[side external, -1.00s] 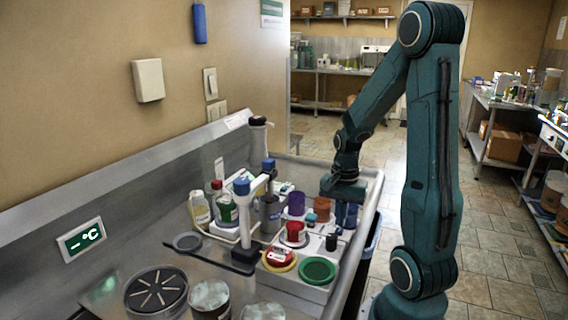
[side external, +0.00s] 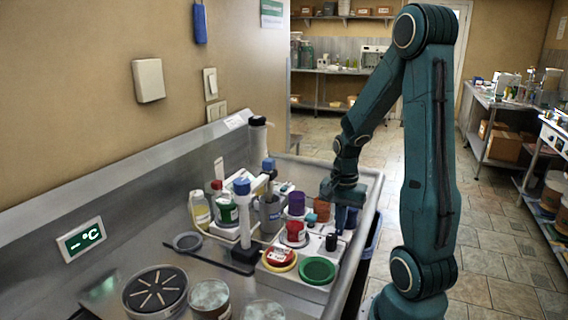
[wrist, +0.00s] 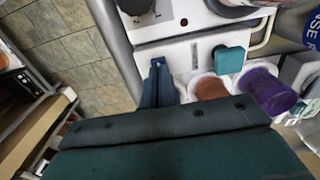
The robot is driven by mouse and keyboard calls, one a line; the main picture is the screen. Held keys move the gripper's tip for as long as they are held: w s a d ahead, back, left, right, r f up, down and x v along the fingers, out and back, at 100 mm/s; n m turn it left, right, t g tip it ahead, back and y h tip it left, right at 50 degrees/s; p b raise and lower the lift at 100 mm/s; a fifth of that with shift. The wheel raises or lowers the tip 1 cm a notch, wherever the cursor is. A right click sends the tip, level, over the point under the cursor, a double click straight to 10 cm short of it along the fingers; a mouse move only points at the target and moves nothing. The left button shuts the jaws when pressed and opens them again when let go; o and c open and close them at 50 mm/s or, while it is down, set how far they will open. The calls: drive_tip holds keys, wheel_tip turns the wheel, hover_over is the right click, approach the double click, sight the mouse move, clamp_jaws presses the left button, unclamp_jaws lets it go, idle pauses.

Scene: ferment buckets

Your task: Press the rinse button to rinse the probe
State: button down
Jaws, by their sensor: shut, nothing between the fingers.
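A teal square button (wrist: 229,60) stands on a white panel in the wrist view. It shows small in the side view (side external: 311,219). My gripper (wrist: 158,68) is shut and empty, with its fingertips beside the panel's edge and left of the teal button, apart from it in the picture. In the side view my gripper (side external: 344,228) points down at the right end of the bench equipment. A blue label (wrist: 313,30) with the letters "NSE" is cut off at the right.
An orange-brown cup (wrist: 210,88) and a purple cup (wrist: 268,92) sit close to the button.

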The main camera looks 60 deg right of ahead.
drive_tip(key=shift+f, duration=0.5)
drive_tip(key=shift+r, duration=3.05)
